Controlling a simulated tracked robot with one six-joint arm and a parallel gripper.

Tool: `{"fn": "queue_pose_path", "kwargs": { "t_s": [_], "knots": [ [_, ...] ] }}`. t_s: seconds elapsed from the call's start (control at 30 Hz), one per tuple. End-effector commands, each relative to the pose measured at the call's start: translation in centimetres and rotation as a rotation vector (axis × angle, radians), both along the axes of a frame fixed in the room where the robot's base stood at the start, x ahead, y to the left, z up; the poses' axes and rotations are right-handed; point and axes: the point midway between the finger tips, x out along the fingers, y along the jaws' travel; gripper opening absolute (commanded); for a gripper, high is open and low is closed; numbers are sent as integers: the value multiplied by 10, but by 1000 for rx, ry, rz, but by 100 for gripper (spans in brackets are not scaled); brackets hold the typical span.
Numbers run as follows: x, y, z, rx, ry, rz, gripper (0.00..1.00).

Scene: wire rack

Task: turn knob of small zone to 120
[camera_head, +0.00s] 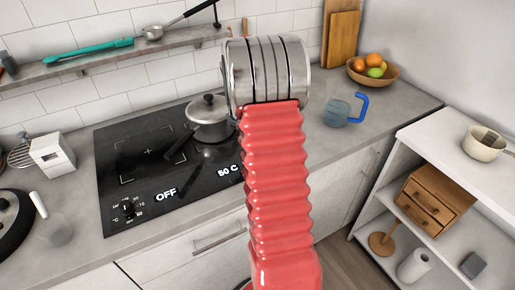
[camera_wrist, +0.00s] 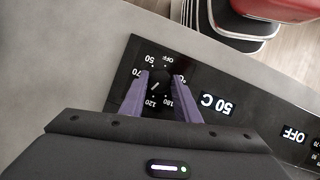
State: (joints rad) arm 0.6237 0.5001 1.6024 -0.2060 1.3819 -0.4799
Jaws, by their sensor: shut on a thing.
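The black cooktop (camera_head: 150,150) has a display reading 50 C (camera_head: 228,171) on its right side and one reading OFF (camera_head: 166,194) on its left. In the wrist view my gripper (camera_wrist: 160,78) has its two purple fingers on either side of a dark knob (camera_wrist: 157,87), shut on it. The knob sits beside the 50 C display (camera_wrist: 217,105), inside a dial marked OFF, 50, 70, 120 and 180, seen upside down. A short light mark shows on the knob; its exact setting is hard to read. In the head view my arm hides this knob and my gripper.
A grey pot (camera_head: 209,124) stands on the cooktop's right side. The other knob (camera_head: 128,208) is at the front left. A measuring jug (camera_head: 337,113) and a fruit bowl (camera_head: 372,72) stand to the right on the counter. A shelf (camera_head: 120,57) runs along the wall.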

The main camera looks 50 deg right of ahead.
Motion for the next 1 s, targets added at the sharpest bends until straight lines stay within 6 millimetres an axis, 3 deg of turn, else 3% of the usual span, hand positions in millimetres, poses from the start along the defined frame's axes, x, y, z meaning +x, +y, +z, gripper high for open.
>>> {"fn": "queue_pose_path", "kwargs": {
  "t_s": [0.5,1.0],
  "knots": [
    [3,2,2,-6,-8,379,7],
    [2,2,1,-6,-7,439,7]
  ]
}}
